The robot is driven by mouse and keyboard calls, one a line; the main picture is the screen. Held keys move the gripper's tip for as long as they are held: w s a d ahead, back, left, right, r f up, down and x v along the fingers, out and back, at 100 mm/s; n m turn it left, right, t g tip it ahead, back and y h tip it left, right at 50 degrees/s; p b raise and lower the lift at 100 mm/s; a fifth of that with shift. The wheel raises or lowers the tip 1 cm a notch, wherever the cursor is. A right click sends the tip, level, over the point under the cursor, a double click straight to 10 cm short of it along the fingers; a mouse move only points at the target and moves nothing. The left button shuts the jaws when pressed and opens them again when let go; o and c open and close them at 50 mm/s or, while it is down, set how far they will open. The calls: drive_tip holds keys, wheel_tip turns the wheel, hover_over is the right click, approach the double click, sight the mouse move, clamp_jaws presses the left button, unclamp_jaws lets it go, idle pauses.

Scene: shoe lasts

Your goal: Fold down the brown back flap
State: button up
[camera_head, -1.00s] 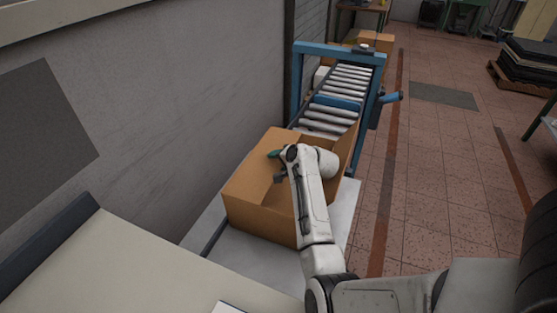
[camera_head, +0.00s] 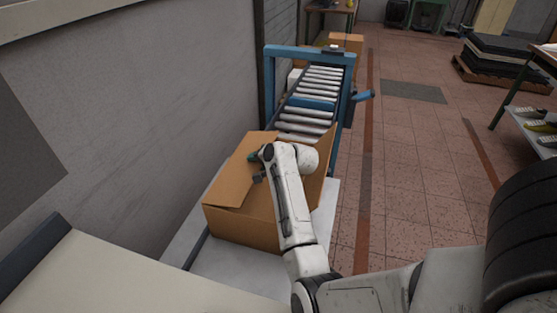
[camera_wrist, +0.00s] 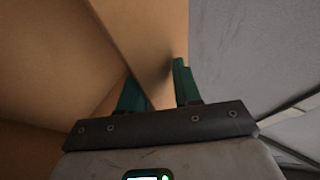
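The open brown cardboard box (camera_head: 245,228) stands on a light table, before a roller conveyor. A brown flap (camera_head: 228,182) slopes across its left side. Another flap (camera_head: 326,160) stands up on the right. The far side of the box is partly hidden by my arm, so I cannot clearly make out the back flap there. My gripper (camera_head: 254,168) is at the box's top, left of its middle. In the wrist view, its green fingers (camera_wrist: 158,88) are apart, with a brown cardboard panel (camera_wrist: 150,35) running down between them. I cannot tell whether both fingers touch it.
The conveyor (camera_head: 313,100) has a blue frame and leads away behind the box. A grey wall (camera_head: 140,110) runs close along the left. A cream surface (camera_head: 110,275) lies at the front left. Open tiled floor (camera_head: 410,170) is on the right.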

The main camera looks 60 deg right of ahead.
drive_tip(key=w+a+r+v, duration=0.1)
drive_tip(key=v, duration=1.6)
drive_tip(key=shift+a+r+b, duration=0.25)
drive_tip(key=shift+r+b, duration=0.05)
drive_tip(key=shift+r, duration=0.05)
